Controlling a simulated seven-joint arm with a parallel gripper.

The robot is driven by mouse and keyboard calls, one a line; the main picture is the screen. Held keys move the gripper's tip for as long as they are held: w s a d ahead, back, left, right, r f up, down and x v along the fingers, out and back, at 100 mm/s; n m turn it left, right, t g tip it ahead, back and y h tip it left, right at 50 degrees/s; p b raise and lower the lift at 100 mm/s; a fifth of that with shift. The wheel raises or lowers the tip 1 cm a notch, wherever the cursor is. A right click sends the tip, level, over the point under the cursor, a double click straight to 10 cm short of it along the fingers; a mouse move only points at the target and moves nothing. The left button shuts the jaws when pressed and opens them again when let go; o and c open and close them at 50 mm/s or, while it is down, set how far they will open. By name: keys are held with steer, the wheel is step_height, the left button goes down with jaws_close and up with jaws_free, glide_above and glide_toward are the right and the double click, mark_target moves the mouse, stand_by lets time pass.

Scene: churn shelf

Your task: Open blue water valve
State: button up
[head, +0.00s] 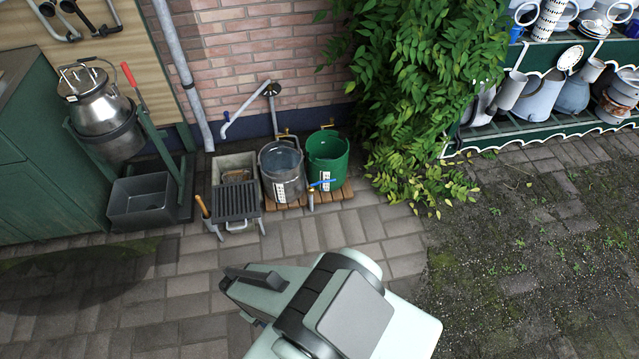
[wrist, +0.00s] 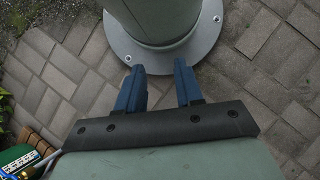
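The blue water valve (head: 322,183) is a small blue lever on a tap at the front of the green bucket (head: 328,158) in the head view. The lever also shows at the lower left edge of the wrist view (wrist: 47,159), beside part of the green bucket. My gripper (wrist: 158,70) has two blue fingers set apart with nothing between them. It is open and well away from the valve. In the head view my arm covers the bottom middle, and the fingers are mostly hidden.
A grey metal bucket (head: 281,168) stands left of the green one on wooden slats. A black grate (head: 237,201) and a milk churn (head: 101,101) are further left. A leafy bush (head: 415,90) is close on the right. The paving (head: 360,222) before the buckets is clear.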

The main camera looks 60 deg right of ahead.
steer(key=shift+d, duration=0.3)
steer(key=c, duration=0.5)
steer(key=shift+d+m+y, duration=0.3)
steer(key=shift+d+m, duration=0.2)
steer(key=shift+d, duration=0.1)
jaws_close()
steer(key=w+d+f+m+t+h, duration=0.1)
steer(key=w+d, duration=0.5)
steer(key=d, duration=1.6)
steer(key=w+d+f+m+t+h, duration=0.1)
steer(key=w+d+f+m+t, duration=0.2)
steer(key=d, duration=1.9)
steer(key=w+d+f+m+t+h, duration=0.1)
steer(key=w+d+m+t, duration=0.3)
steer(key=w+d, duration=0.7)
steer(key=shift+w+d+f+t, duration=0.15)
steer(key=shift+d+f+t, duration=0.65)
steer(key=shift+d, duration=4.95)
